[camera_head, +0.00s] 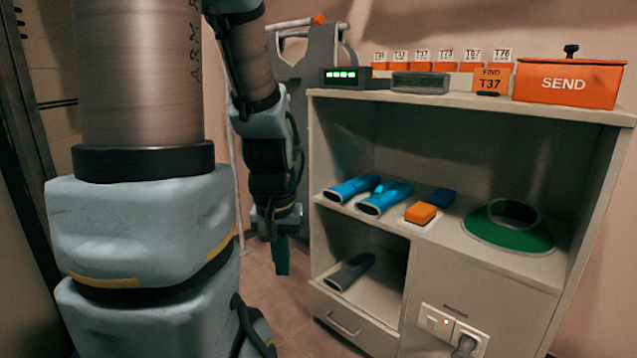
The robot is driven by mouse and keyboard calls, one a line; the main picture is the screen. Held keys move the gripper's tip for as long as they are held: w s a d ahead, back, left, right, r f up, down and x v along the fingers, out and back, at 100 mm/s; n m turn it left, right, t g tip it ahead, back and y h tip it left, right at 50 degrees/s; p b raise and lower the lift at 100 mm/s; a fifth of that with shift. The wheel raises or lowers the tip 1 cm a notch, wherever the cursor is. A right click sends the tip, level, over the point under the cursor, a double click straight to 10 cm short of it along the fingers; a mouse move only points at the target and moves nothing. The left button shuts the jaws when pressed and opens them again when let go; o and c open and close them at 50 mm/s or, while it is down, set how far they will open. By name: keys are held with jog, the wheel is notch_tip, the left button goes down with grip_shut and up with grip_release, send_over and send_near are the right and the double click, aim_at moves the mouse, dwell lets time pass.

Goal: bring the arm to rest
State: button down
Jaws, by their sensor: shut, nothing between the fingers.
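My arm fills the left of the head view, with its thick upper links close to the camera. Its far end hangs down just left of the cabinet (480,103). My gripper (281,268) points down beside the cabinet's left side, above the floor. A dark green part shows at its lower end, where the fingers are. The fingers are small in the picture, with nothing seen held between them. The gripper appears apart from the cabinet.
The cabinet's shelf bears blue sleeves (384,198), an orange block (420,212) and a green ring (507,231). A dark sleeve (350,271) lies lower. On top stand a lit display (342,77), tags and an orange SEND box (568,84). Floor (300,305) shows below the gripper.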

notch_tip(320, 180, up, 30)
jog(key=p, duration=2.7)
jog(key=shift+p, duration=0.4)
jog(key=c, duration=1.5)
grip_release()
jog(key=shift+f, duration=0.1)
